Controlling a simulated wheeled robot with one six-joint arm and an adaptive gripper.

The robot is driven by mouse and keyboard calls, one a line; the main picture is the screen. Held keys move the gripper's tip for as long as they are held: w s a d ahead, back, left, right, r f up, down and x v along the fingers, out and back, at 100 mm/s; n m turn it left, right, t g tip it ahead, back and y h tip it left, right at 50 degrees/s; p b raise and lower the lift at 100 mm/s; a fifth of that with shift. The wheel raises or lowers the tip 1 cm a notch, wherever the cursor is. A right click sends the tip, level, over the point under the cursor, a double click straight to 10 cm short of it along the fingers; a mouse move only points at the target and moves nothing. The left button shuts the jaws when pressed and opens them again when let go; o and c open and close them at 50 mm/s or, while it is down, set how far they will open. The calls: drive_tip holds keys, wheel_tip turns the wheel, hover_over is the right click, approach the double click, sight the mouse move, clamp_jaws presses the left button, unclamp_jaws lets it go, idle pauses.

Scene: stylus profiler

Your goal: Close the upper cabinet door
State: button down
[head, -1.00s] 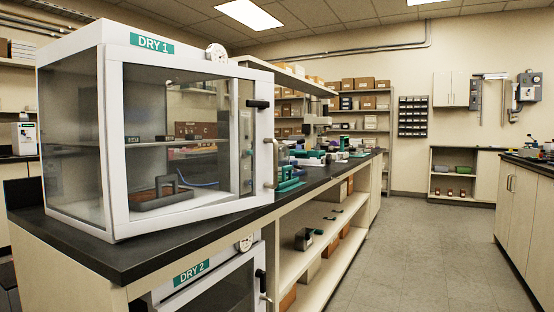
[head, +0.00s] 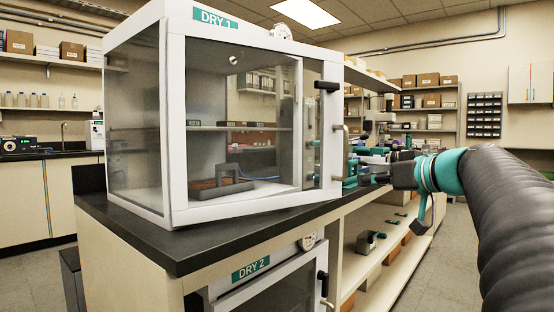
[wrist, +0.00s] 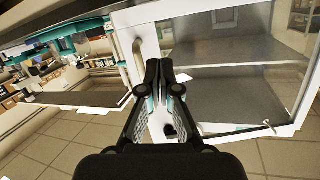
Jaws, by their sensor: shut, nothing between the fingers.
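The upper cabinet (head: 135,185), labelled DRY 1, stands on the dark counter. Its white-framed glass door (head: 180,150) is partly open, hinged at the left, with its right edge swung outward. The door carries a vertical handle (head: 346,150) and a black latch (head: 327,86) at that edge. My gripper (head: 393,174) is to the right of the handle in the head view. In the wrist view my gripper (wrist: 164,68) is shut and empty, with its fingers in front of the door frame near the handle (wrist: 139,58). I cannot tell whether they touch.
A lower cabinet (head: 262,295), labelled DRY 2, sits below the counter (head: 150,240). Open shelves (head: 375,262) run beneath the counter on the right. Teal and white instruments stand on the counter behind my gripper. Floor (head: 40,268) shows at the left.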

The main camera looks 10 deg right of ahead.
drive_tip(key=d+r+n+t, duration=0.1)
drive_tip(key=d+r+t, duration=0.1)
drive_tip(key=d+r, duration=0.4)
drive_tip(key=p, duration=0.3)
approach(341, 149)
drive_tip(key=x, duration=0.7)
drive_tip(key=shift+w, duration=0.15)
drive_tip(key=shift+f, duration=0.1)
